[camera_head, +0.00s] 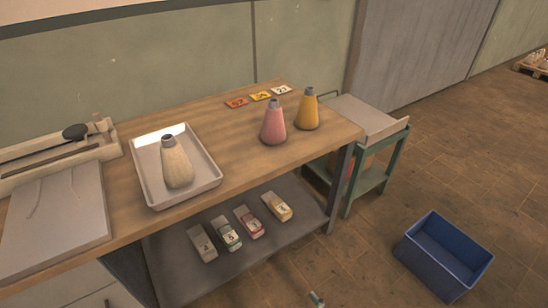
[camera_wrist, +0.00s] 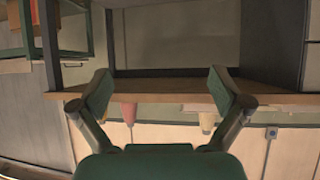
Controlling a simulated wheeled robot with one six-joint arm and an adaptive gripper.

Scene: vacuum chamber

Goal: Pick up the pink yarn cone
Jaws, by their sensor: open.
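The pink yarn cone (camera_head: 273,124) stands upright on the wooden bench, with a grey tip. The yellow cone (camera_head: 308,110) stands close to its right. A cream cone (camera_head: 176,164) stands in a white tray (camera_head: 211,178) further left. In the wrist view, which looks upside down, my gripper (camera_wrist: 160,84) is open and empty, in front of the bench edge. The pink cone (camera_wrist: 128,112) shows beyond it, near the left finger, and a pale cone (camera_wrist: 207,122) near the right finger. The yellow cone is not clearly visible there. My gripper touches none of them.
Several small labelled boxes (camera_head: 250,222) lie on the lower shelf (camera_head: 185,270). Three number cards (camera_head: 260,95) lie behind the pink cone. A green-framed cart (camera_head: 375,178) stands right of the bench, and a blue crate (camera_head: 444,255) on the floor. Bare wood surrounds the pink cone's left side.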

